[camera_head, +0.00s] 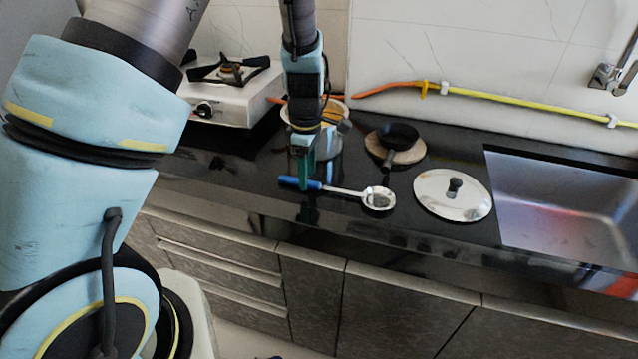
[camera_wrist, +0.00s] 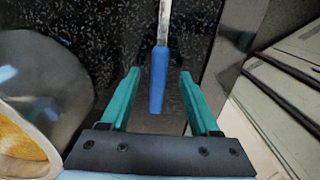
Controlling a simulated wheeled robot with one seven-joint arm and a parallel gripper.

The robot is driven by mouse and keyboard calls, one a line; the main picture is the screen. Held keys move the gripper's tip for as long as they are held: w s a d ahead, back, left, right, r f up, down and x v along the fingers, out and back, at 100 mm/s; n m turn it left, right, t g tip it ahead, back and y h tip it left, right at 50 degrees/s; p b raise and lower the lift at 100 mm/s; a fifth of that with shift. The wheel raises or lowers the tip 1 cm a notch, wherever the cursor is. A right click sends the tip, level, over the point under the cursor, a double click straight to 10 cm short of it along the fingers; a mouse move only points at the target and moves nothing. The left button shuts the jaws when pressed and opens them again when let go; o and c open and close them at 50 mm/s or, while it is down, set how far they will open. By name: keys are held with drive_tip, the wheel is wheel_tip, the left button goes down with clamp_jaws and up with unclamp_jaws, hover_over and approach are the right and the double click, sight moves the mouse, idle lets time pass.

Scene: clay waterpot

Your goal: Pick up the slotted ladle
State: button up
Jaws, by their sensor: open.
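The slotted ladle (camera_head: 379,198) lies on the black countertop, with its round metal bowl to the right and its blue handle (camera_head: 299,183) to the left. My gripper (camera_head: 303,186) points down over the blue handle in the head view. In the wrist view the blue handle (camera_wrist: 158,80) lies between the two green fingers of my gripper (camera_wrist: 158,76), with a gap on both sides. My gripper is open and holds nothing. The ladle's bowl is outside the wrist view. How high the fingertips are above the counter is hard to tell.
A metal pot (camera_head: 328,146) stands just behind my gripper. A small black pan (camera_head: 398,135) sits on a wooden board behind the ladle. A metal lid (camera_head: 453,210) and a sink (camera_head: 570,215) are to the right. A gas stove (camera_head: 230,103) stands at the back left.

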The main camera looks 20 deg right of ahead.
drive_tip(key=shift+f, duration=0.75)
drive_tip(key=shift+c, duration=0.3)
clamp_jaws()
